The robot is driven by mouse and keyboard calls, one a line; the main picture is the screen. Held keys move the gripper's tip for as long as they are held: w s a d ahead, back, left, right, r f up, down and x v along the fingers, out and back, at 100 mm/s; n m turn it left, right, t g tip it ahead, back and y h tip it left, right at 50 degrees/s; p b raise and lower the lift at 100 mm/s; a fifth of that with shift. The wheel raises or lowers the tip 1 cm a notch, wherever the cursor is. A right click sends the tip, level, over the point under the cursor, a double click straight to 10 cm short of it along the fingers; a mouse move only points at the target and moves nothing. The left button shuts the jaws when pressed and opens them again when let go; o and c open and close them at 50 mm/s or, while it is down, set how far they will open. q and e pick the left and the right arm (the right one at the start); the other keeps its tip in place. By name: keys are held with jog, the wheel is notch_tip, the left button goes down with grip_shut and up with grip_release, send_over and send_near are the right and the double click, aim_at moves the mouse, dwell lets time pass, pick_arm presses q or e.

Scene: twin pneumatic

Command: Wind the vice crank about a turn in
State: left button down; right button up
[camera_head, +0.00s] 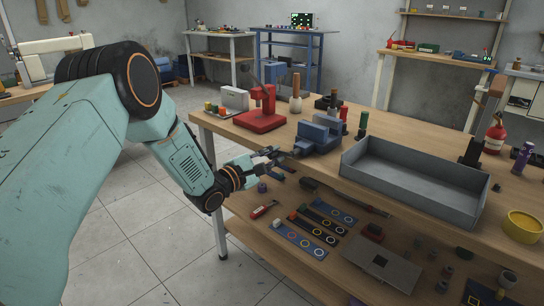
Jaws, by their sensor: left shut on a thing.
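The blue vice (318,135) stands on the wooden bench, near its front edge, in the head view. Its crank (284,154) is at the vice's left front side, small and mostly hidden by my fingers. My left gripper (272,160) comes in from the left and is shut on the crank, in front of the vice's screw end. How the fingers sit on the crank is too small to tell. My right gripper is not in view.
A red press (262,112) stands behind my left gripper. A grey open tray (414,187) lies right of the vice. A lower shelf with coloured strips (305,242) and tools juts out below. Open floor (150,240) lies left of the bench.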

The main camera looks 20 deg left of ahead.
aim_at(274, 154)
pick_arm(q)
jog(key=shift+w+a+r+m, duration=0.1)
jog(key=shift+r+m, duration=0.3)
jog(key=shift+m, duration=0.1)
